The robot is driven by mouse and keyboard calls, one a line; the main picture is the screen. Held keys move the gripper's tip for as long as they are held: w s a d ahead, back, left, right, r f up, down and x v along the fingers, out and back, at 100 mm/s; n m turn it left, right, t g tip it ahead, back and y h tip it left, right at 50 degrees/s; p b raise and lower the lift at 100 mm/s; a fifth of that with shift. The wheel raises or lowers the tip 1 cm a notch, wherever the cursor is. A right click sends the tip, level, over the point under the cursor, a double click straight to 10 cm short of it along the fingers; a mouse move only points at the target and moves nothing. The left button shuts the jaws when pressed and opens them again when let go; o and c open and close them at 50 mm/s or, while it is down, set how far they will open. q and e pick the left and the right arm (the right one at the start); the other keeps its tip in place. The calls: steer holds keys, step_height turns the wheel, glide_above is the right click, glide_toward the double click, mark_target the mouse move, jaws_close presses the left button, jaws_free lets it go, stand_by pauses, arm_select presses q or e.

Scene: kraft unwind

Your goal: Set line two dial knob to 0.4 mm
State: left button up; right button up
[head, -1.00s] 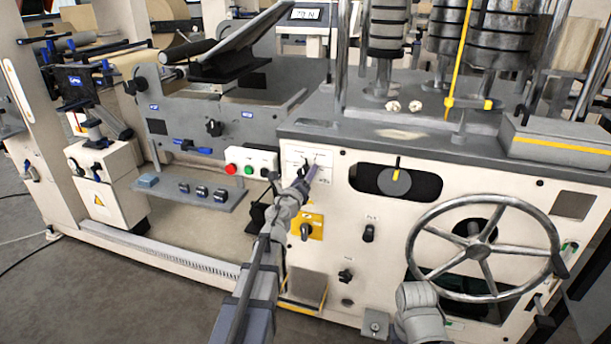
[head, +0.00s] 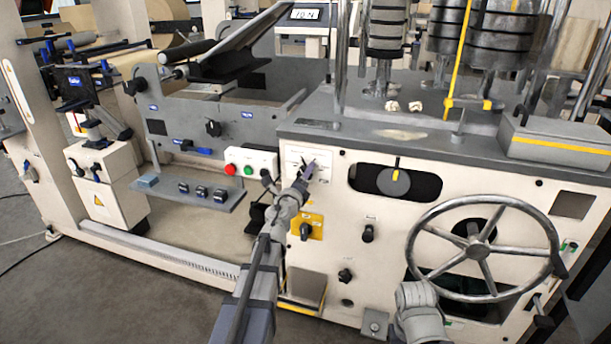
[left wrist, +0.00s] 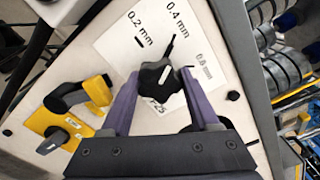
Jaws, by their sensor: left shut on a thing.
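The dial knob (left wrist: 160,77) is black with a white mark and sits on a white plate (left wrist: 112,45). The plate is printed 0.2 mm, 0.4 mm and a third, hard-to-read value, with black tick marks. The knob's white mark points roughly toward the 0.4 mm tick (left wrist: 170,46). My left gripper (head: 312,168) is shut on the knob, with one purple finger on each side of it in the left wrist view (left wrist: 158,92). In the head view the gripper largely hides the knob. My right gripper is not in view; only part of that arm shows at the bottom.
A yellow-plated switch (head: 307,227) is below the plate. A red and green button box (head: 250,162) is to the left. A slot with a grey knob (head: 395,182) and a large handwheel (head: 478,250) are to the right on the cream panel.

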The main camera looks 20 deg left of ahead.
arm_select(q)
steer(key=o, duration=1.4)
steer(key=shift+c, duration=0.2)
steer(key=s, duration=0.7)
steer(key=shift+s+d, duration=0.2)
steer(key=shift+s, duration=0.2)
